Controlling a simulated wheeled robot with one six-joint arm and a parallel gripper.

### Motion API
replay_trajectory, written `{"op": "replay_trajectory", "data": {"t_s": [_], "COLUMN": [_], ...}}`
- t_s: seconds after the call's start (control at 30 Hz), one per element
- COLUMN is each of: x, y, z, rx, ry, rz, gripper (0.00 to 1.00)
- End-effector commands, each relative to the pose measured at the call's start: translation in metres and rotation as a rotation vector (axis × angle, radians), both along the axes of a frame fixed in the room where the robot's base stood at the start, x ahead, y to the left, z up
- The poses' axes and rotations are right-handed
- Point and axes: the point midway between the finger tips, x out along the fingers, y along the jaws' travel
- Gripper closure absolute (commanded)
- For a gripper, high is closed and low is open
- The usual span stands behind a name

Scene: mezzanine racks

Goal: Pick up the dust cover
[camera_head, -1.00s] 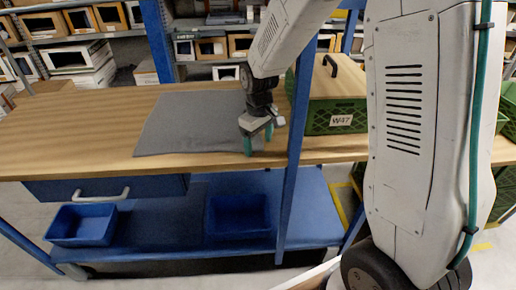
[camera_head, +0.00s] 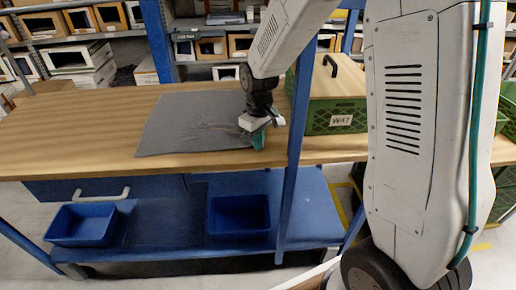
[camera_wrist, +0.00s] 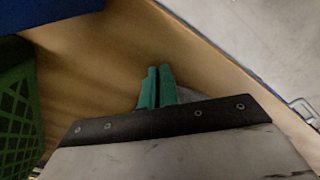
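The dust cover is a grey cloth (camera_head: 185,125) lying on the wooden tabletop, mostly flat, with creases at its right side running toward my gripper. My gripper (camera_head: 258,141) is at the cloth's right front edge, pointing down. Its green fingers are together, and the cloth's edge appears pinched between them. In the wrist view the fingers (camera_wrist: 157,86) are side by side with a thin dark line between them. A bit of grey cloth (camera_wrist: 188,95) shows beside them; the rest is hidden behind the gripper's body.
A green crate (camera_head: 335,117) with a wooden lid and black handle stands right of the cloth, behind a blue upright post (camera_head: 297,150). Blue bins (camera_head: 82,225) sit on the lower shelf. The tabletop's left part is clear.

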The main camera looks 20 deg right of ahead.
Motion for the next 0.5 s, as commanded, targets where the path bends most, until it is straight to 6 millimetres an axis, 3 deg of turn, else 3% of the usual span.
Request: {"op": "replay_trajectory", "data": {"t_s": [0.23, 0.5], "x": [0.000, 0.001], "y": [0.000, 0.000], "z": [0.005, 0.057], "rx": [0.000, 0.000], "ry": [0.000, -0.005], "rz": [0.000, 0.000], "gripper": [1.00, 1.00]}}
